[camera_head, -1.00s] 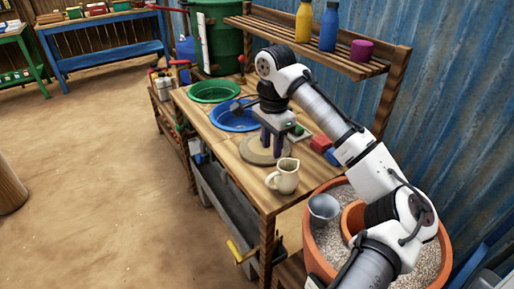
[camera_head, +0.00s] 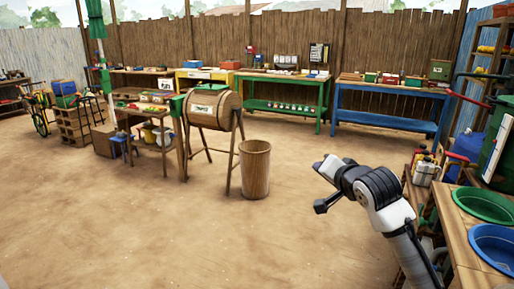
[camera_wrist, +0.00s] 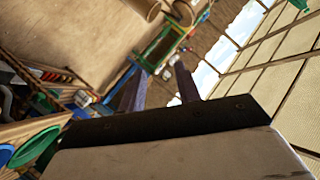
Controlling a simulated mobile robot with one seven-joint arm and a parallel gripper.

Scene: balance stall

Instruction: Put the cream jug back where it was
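The cream jug is not in either view now. My gripper (camera_wrist: 160,82) shows in the wrist view with its two fingers apart and nothing between them. In the head view, my arm reaches up from the lower right over bare ground, and the fingers are hard to make out. Part of a wooden bench (camera_head: 465,238) with a green basin (camera_head: 482,204) and a blue basin (camera_head: 494,246) shows at the right edge of the head view. The rest of that bench top is outside the picture.
A wooden barrel on a stand (camera_head: 214,110) and an upright wooden bin (camera_head: 255,168) stand mid-yard. A green bench (camera_head: 284,105) and a blue bench (camera_head: 388,122) line the back fence. The sandy floor in front is clear.

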